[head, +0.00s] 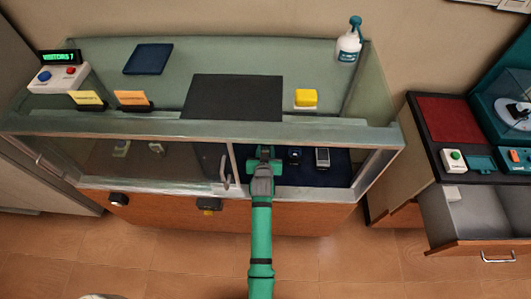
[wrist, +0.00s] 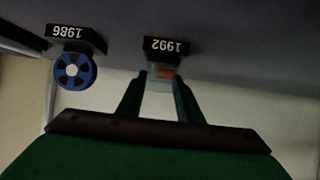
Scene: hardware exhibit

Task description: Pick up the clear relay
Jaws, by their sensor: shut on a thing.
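The clear relay (wrist: 161,72) is a small pale, see-through block with an orange part inside, in front of the black "1992" label in the wrist view. My gripper (wrist: 160,88) has its fingertips on either side of it and is shut on it. In the head view my gripper (head: 264,153) reaches through the open right half of the display case's front. The relay cannot be made out there, as my gripper covers it. I cannot tell whether the relay still touches the case floor.
A blue reel (wrist: 75,71) stands by the "1986" label, left of the relay in the wrist view. In the head view a silver phone-like item (head: 322,157) and a dark item (head: 295,156) are right of my gripper. The case's door handle (head: 225,172) is close on the left.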

